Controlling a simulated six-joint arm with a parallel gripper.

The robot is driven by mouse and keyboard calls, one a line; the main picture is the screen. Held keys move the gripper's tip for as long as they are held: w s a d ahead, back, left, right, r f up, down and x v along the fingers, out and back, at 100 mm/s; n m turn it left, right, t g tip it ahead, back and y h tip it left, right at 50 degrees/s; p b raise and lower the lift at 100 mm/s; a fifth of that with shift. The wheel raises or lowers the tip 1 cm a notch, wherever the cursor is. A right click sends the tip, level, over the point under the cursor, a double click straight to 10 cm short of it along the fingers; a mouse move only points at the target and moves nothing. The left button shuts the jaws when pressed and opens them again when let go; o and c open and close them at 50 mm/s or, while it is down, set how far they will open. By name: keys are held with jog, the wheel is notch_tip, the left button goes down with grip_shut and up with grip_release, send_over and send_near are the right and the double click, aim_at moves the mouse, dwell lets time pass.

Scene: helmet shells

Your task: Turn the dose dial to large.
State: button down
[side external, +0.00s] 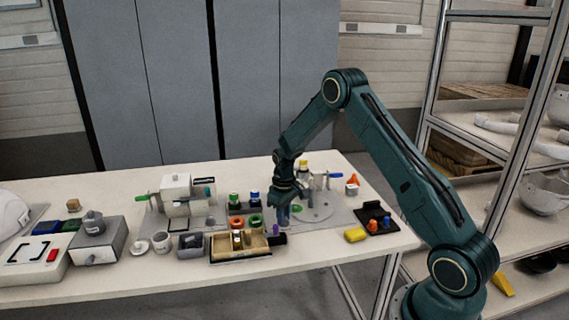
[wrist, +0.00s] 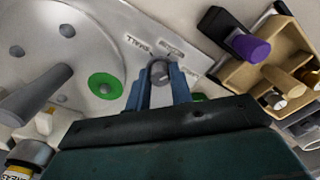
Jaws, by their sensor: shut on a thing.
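The dose dial (wrist: 160,72) is a small round grey knob on a light grey plate, in the upper middle of the wrist view. Raised lettering reading "SMALL" sits beside it; the other lettering near it is too blurred to read. My gripper (wrist: 161,78) points down at the plate with its two blue fingers on either side of the knob, shut on it. In the side view my gripper (side external: 284,216) is low over the plate (side external: 330,220), and its fingers hide the dial. I cannot tell which mark the dial points to.
A purple-capped part (wrist: 250,47) and a tan tray (side external: 225,260) are close by. A grey post (wrist: 35,95) stands at the left of the wrist view. A yellow block (side external: 355,235) lies near the front edge.

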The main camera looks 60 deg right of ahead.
jog(key=m, duration=0.5)
jog(key=shift+m, duration=0.4)
jog(key=c, duration=1.2)
grip_release()
jog(key=shift+c, duration=0.2)
notch_tip(320, 180, up, 14)
